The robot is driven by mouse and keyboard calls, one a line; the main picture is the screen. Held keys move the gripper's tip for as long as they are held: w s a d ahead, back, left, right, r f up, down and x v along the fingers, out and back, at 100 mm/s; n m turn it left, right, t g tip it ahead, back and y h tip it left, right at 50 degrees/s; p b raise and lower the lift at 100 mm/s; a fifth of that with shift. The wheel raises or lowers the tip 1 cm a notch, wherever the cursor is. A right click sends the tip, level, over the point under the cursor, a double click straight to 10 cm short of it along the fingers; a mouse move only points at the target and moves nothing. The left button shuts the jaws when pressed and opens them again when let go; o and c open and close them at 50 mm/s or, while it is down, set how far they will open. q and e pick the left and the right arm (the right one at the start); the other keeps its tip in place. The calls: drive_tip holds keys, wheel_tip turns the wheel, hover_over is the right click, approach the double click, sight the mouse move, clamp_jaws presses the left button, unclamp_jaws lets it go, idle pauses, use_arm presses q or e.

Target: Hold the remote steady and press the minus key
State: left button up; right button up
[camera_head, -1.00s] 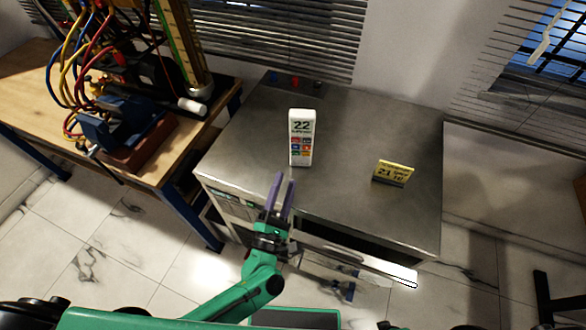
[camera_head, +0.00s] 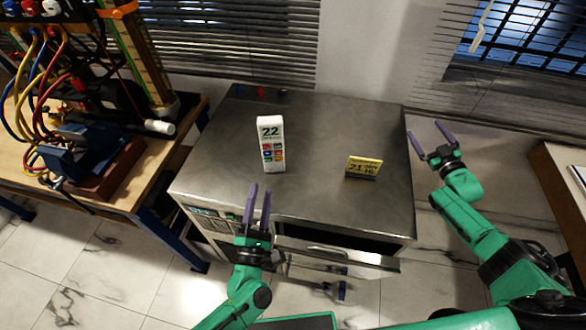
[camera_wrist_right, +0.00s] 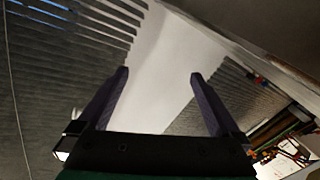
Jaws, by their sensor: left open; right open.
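The remote (camera_head: 271,144) is white, with a display reading 22 and several coloured keys. It stands upright on the grey metal cabinet top (camera_head: 320,125). Which key is the minus is too small to tell. My left gripper (camera_head: 258,190) is open and empty, in front of the remote and apart from it, near the cabinet's front edge. My right gripper (camera_head: 431,130) is open and empty, out past the cabinet's right edge. Its two purple fingers also show in the right wrist view (camera_wrist_right: 158,78), with nothing between them.
A yellow sign (camera_head: 363,167) reading 21 stands on the cabinet to the right of the remote. A wooden bench (camera_head: 150,165) with cables and a rig is at the left. A drawer or door (camera_head: 335,255) juts out at the cabinet's front. The cabinet top is otherwise mostly clear.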

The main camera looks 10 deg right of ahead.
use_arm(q)
drive_tip(key=shift+a, duration=0.1)
use_arm(e)
drive_tip(key=w+a+r+n+t+y, duration=0.1)
drive_tip(key=w+a+r+t+y, duration=0.1)
drive_tip(key=a+r, duration=0.5)
drive_tip(key=w+a+r+n+t+y, duration=0.15)
drive_tip(key=a+r, duration=0.25)
drive_tip(key=a, duration=0.6)
drive_tip(key=s+a+r+m+t, duration=0.2)
drive_tip(key=a+r+t, duration=0.1)
drive_tip(key=a+r, duration=0.45)
drive_tip(key=s+a+r+m+t, duration=0.3)
drive_tip(key=a+r, duration=0.4)
drive_tip(key=a, duration=0.2)
drive_tip(key=s+a+f+m+g+h, duration=0.4)
drive_tip(key=s+a+f+m+h, duration=0.15)
drive_tip(key=s+a, duration=0.5)
drive_tip(key=n+g, duration=0.2)
drive_tip(key=g, duration=0.4)
approach(271, 127)
wheel_tip(271, 127, down, 4)
drive_tip(key=shift+t, duration=0.25)
drive_tip(key=w, duration=1.4)
drive_tip(key=shift+w+d+f, duration=0.15)
drive_tip(key=c, duration=1.3)
use_arm(q)
clamp_jaws()
use_arm(e)
drive_tip(key=shift+c, duration=0.5)
